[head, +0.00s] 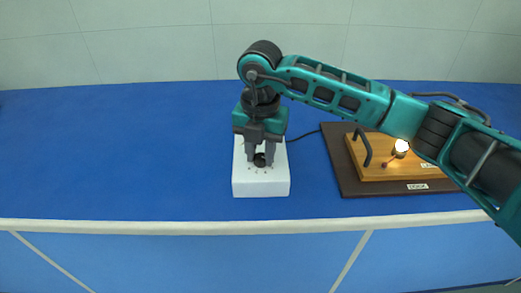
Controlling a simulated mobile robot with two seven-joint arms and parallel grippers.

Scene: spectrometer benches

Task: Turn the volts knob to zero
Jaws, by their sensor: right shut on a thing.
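A white box (261,187) stands on the blue bench near its front edge. A round black knob (260,160) sits on its top face, with small dark marks in front of it; they are too small to read. My right gripper (261,156) reaches down from above and is shut on the knob, a finger on each side. The gripper and wrist hide the back part of the box. My left gripper is not in view.
The blue bench (110,150) is clear on the left.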

